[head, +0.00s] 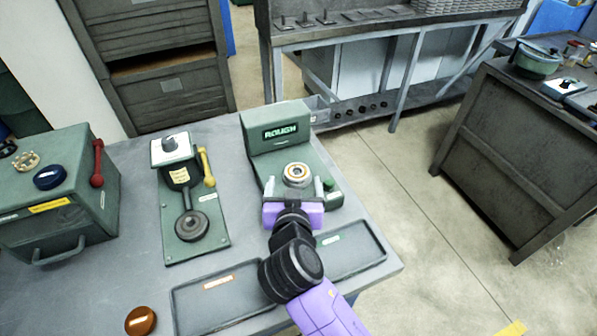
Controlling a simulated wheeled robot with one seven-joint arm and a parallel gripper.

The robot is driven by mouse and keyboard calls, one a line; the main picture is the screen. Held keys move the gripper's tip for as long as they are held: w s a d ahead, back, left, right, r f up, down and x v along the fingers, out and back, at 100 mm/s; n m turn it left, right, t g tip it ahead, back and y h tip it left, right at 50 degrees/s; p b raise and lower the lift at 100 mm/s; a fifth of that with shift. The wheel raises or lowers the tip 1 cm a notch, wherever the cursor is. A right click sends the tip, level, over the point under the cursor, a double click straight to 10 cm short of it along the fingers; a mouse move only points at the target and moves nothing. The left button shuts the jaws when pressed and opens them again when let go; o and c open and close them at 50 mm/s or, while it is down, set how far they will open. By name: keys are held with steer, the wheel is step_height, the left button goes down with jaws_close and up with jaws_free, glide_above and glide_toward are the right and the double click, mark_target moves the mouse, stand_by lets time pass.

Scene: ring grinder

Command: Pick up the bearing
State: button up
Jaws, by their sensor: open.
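The bearing (298,173), a metal ring with an orange-brown inner band, sits on the green machine labelled ROUGH (287,131) on the bench. My gripper (300,186) is open at the near side of the bearing. Its two grey fingers reach along the left and right of the bearing's near edge. My purple gripper body and dark wrist hide the lower front of the machine. I cannot tell whether the fingers touch the bearing.
Two dark trays, left (217,297) and right (350,248), lie on the bench below the machine. A green lever device (191,205) and a green box with a red handle (60,197) stand left. An orange-brown round object (141,320) lies near the front.

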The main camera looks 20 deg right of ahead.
mark_target(297, 168)
steer(key=x, duration=0.2)
steer(key=p+x, duration=0.1)
steer(key=x, duration=0.1)
steer(key=shift+d, duration=0.3)
steer(key=shift+w+d+f+p, duration=0.2)
steer(key=shift+w+f+p, duration=0.1)
steer(key=shift+w, duration=0.25)
steer(key=c, duration=1.6)
jaws_close()
steer(key=shift+r, duration=0.15)
